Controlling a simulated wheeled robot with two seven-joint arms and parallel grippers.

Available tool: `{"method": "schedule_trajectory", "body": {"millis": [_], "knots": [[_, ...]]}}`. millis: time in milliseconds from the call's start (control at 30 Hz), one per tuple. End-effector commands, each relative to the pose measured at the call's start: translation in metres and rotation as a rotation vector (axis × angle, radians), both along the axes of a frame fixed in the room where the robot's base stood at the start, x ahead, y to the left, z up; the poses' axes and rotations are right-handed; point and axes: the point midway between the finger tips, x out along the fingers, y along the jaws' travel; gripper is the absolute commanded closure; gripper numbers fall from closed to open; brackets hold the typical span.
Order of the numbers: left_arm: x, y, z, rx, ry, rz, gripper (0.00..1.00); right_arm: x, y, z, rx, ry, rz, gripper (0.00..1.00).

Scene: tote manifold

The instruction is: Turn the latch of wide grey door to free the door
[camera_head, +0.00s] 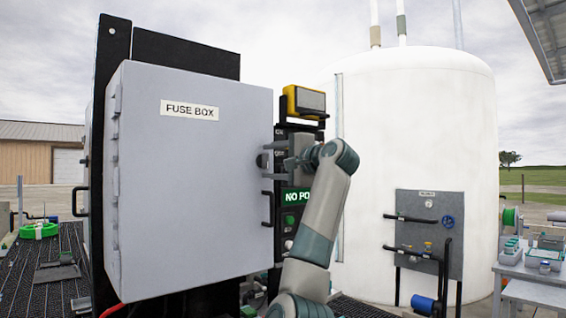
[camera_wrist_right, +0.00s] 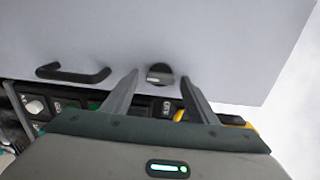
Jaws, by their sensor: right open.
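The wide grey door (camera_head: 195,190) of the fuse box, labelled "FUSE BOX", stands closed and upright in the head view. Its latch is a dark round knob (camera_head: 262,160) near the right edge; in the right wrist view the latch (camera_wrist_right: 159,74) has a pale bar across it. A black handle (camera_head: 267,208) is below it on the same edge. My right gripper (camera_head: 278,160) is at the door's right edge. In the right wrist view its open fingers (camera_wrist_right: 160,80) stand on either side of the latch, and contact cannot be told. My left gripper is not in view.
A black control panel (camera_head: 292,208) with a yellow-framed unit (camera_head: 304,102) on top stands just behind my right arm. A white tank (camera_head: 415,140) stands behind on the right. A bench (camera_head: 535,262) with small items is at far right.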

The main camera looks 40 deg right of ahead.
Motion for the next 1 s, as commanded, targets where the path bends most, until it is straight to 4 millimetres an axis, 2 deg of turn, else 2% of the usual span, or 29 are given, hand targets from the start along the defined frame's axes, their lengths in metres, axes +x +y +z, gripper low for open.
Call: {"method": "schedule_trajectory", "body": {"millis": [267, 367, 400, 533, 1000], "knots": [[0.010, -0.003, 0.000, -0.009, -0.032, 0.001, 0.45, -0.015, -0.002, -0.001, -0.001, -0.003, -0.001, 0.47], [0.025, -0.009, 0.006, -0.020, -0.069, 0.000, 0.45, -0.026, -0.003, -0.002, -0.002, -0.003, -0.002, 0.47], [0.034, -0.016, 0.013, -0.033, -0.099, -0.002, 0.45, -0.032, -0.003, -0.002, -0.002, -0.003, -0.002, 0.47], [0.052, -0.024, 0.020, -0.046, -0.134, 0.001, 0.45, -0.058, -0.006, -0.003, -0.001, -0.005, -0.003, 0.47], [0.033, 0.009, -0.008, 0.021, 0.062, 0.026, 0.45, -0.149, -0.013, -0.002, 0.000, -0.003, -0.002, 0.47]]}}
